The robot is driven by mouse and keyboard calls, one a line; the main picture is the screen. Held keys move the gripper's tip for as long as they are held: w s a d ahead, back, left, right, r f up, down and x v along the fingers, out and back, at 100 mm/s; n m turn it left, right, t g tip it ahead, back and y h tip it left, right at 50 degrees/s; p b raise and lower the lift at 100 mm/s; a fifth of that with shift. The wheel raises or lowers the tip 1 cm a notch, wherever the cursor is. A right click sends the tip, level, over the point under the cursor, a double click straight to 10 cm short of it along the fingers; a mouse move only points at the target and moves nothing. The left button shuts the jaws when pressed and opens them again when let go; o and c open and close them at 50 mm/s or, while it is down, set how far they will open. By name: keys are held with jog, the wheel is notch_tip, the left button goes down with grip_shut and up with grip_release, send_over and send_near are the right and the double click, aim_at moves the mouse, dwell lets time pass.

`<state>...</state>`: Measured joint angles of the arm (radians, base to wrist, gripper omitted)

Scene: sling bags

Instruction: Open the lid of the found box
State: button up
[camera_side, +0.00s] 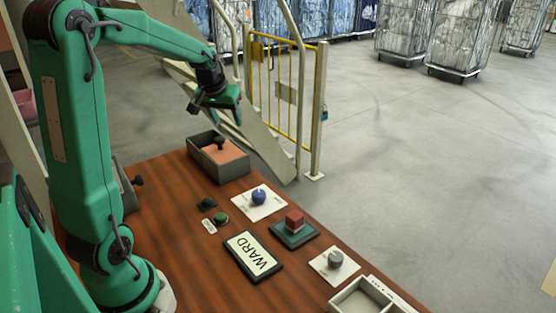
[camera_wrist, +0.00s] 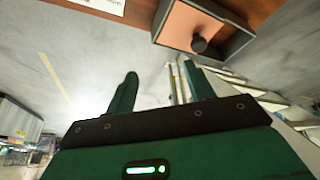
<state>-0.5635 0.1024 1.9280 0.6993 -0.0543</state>
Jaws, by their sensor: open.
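A grey box (camera_side: 226,173) with a salmon-coloured lid (camera_side: 232,152) and a black knob (camera_side: 219,143) stands at the far edge of the brown table. The lid lies within the box's rim. In the wrist view the lid (camera_wrist: 189,24) and knob (camera_wrist: 199,45) show at the upper right, beyond the fingertips. A second grey box (camera_side: 125,187) with a black knob is partly hidden behind my arm; I cannot tell which box is the found one. My gripper (camera_side: 214,112) is above the first box, apart from it. Its fingers (camera_wrist: 160,85) are spread and empty.
A blue ball (camera_side: 259,197), a red cube (camera_side: 294,218), a grey knob-like piece (camera_side: 335,258), a green button (camera_side: 221,218) and a WARD sign (camera_side: 253,255) lie on the table. A compartmented white tray (camera_side: 388,291) is at the front right. Stairs and a yellow gate (camera_side: 281,91) stand behind.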

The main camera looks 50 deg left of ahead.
jog(key=n, duration=0.2)
send_near(219, 138)
jog(key=shift+w+d+f+g, duration=0.25)
jog(key=shift+w+f+g, duration=0.05)
jog(key=shift+w, duration=0.15)
jog(key=shift+f, duration=0.1)
jog(key=shift+a+x, duration=0.2)
jog(key=shift+x, duration=3.6)
grip_shut()
jog(key=shift+a, duration=0.1)
